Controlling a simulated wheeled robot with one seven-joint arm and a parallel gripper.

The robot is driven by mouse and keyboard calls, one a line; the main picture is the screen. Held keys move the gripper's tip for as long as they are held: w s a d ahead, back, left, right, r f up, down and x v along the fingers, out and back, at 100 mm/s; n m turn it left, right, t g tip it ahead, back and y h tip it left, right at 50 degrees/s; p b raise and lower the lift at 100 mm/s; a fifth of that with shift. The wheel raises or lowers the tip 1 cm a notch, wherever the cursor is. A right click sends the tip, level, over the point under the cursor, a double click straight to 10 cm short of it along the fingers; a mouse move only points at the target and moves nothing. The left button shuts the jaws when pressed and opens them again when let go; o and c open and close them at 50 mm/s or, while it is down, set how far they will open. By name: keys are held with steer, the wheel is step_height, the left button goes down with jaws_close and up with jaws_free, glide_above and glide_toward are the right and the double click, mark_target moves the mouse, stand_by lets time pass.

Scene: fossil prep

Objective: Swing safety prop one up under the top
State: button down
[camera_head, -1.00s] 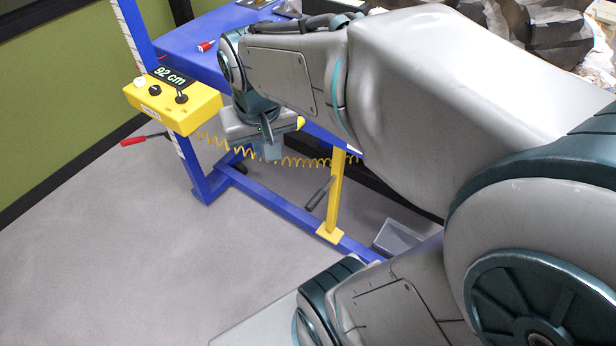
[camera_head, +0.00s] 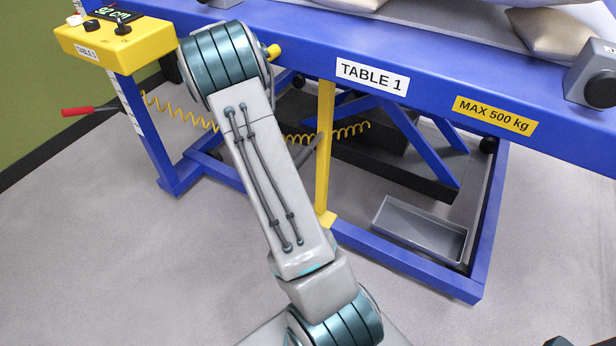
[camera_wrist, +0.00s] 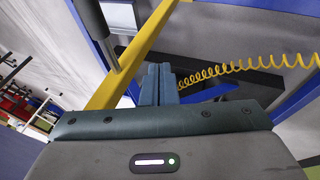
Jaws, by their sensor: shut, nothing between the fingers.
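The yellow safety prop (camera_head: 326,150) stands upright under the blue top of Table 1 (camera_head: 420,85), its foot at the lower blue rail. I cannot tell whether its upper end touches the top. In the wrist view the yellow bar (camera_wrist: 142,52) runs slanted, with a dark grey handle (camera_wrist: 92,20) beside it. My gripper (camera_wrist: 162,68) is shut and empty, its fingers close to the bar in the picture; I cannot tell whether they touch it. In the head view my arm hides the gripper.
A yellow control box (camera_head: 95,42) with a height display sits at the table's left end. A coiled yellow cable (camera_head: 180,108) hangs under the top. A red-handled lever (camera_head: 78,111) sticks out left. A grey tray (camera_head: 420,230) lies near the lower rail. Floor in front is clear.

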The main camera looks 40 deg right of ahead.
steer(key=w+d+f+m+b, duration=0.1)
steer(key=d+f+b, duration=0.1)
steer(key=f, duration=0.4)
steer(key=w+d+f+m+g+h+b, duration=0.1)
steer(key=d+f+b, duration=0.1)
steer(key=f, duration=0.5)
steer(key=shift+w+d+b, duration=0.2)
steer(key=shift+w+b, duration=0.1)
steer(key=shift+w, duration=0.1)
steer(key=s+d+f+b, duration=0.4)
steer(key=s+d+f, duration=0.2)
steer(key=f, duration=0.2)
steer(key=shift+s+d+b, duration=0.3)
steer(key=shift+d+b, duration=0.1)
